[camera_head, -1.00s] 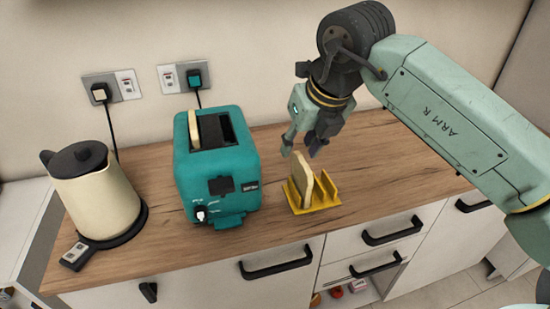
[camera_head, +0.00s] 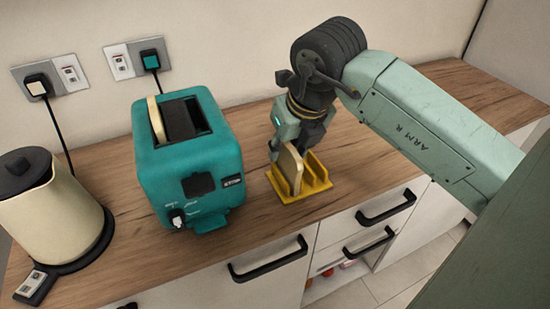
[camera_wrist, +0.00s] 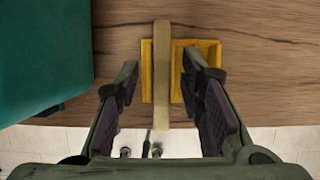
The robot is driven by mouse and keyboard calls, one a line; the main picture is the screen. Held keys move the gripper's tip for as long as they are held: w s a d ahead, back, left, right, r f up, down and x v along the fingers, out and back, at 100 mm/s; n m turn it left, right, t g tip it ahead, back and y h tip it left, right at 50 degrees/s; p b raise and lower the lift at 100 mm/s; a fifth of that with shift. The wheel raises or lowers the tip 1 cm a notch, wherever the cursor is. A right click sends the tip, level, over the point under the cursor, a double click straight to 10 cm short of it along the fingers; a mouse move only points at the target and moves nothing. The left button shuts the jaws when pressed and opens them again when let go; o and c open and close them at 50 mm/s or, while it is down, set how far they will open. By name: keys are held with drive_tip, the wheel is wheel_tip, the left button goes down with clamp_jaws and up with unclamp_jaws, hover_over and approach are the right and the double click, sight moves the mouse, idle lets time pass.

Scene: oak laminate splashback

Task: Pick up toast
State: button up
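A slice of toast (camera_head: 290,167) stands upright in a yellow rack (camera_head: 318,187) on the wooden counter. A second slice (camera_head: 156,120) sticks up from the left slot of the teal toaster (camera_head: 190,160). My gripper (camera_head: 287,150) is right at the slice in the rack, coming down from above. In the wrist view my gripper (camera_wrist: 162,92) is open, with one finger on each side of the slice (camera_wrist: 161,65) and gaps on both sides. The rack (camera_wrist: 208,50) lies beneath the fingers. In the head view the slice partly hides the fingertips.
A cream kettle (camera_head: 50,215) stands on its base at the left. Two wall sockets (camera_head: 55,78) with plugs are behind. The toaster's side (camera_wrist: 40,60) is close to my left finger in the wrist view. The counter right of the rack is clear.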

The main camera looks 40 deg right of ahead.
drive_tip(key=shift+w+d+f, duration=0.1)
drive_tip(key=shift+d+f, duration=0.05)
drive_tip(key=shift+f, duration=0.3)
drive_tip(key=shift+r, duration=0.1)
clamp_jaws()
